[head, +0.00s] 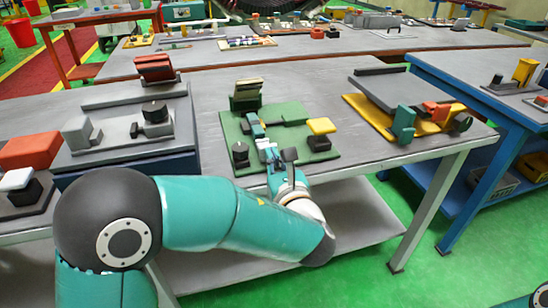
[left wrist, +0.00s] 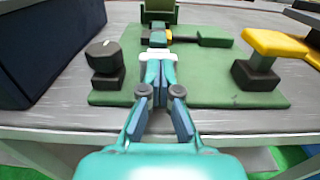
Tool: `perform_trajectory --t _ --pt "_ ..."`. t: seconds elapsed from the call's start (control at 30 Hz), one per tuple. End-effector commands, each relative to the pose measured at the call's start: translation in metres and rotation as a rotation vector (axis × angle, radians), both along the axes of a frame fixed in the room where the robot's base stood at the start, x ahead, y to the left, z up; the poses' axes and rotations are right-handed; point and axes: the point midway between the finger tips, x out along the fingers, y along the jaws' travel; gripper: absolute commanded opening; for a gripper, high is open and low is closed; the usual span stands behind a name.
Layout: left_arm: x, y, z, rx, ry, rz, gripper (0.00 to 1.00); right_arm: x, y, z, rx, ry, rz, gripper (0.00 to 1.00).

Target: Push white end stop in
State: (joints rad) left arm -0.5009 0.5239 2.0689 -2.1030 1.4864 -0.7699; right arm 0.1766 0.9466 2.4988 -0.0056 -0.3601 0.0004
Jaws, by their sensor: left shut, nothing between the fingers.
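The white end stop (left wrist: 157,53) is a small pale block on the green fixture plate (left wrist: 215,85), directly ahead of my fingertips in the left wrist view. In the head view only a small pale patch of it shows, close to the fingertips. My left gripper (left wrist: 160,70) is shut and empty, its two teal fingers side by side and pointing at the stop. It also shows in the head view (head: 269,154), over the front part of the plate. The tips are at or very near the stop; I cannot tell whether they touch. My right gripper is not in view.
A black knob (left wrist: 105,58) stands left of the fingers and a yellow-topped block (left wrist: 275,44) to the right. Behind the stop are blue and yellow parts and an upright green block (head: 246,95). A grey fixture (head: 120,130) stands left, a yellow-based one (head: 385,115) right.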

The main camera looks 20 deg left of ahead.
Motion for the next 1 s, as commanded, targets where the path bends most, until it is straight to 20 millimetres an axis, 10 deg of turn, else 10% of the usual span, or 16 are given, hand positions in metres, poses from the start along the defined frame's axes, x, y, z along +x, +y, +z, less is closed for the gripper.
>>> perform_trajectory --t 0.4,1.0 --pt "0.040 0.028 0.000 -0.001 -0.001 0.003 0.00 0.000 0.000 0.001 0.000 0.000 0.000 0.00" --pt "0.027 0.015 0.001 0.001 -0.005 0.000 0.00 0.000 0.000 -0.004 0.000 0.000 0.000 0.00"
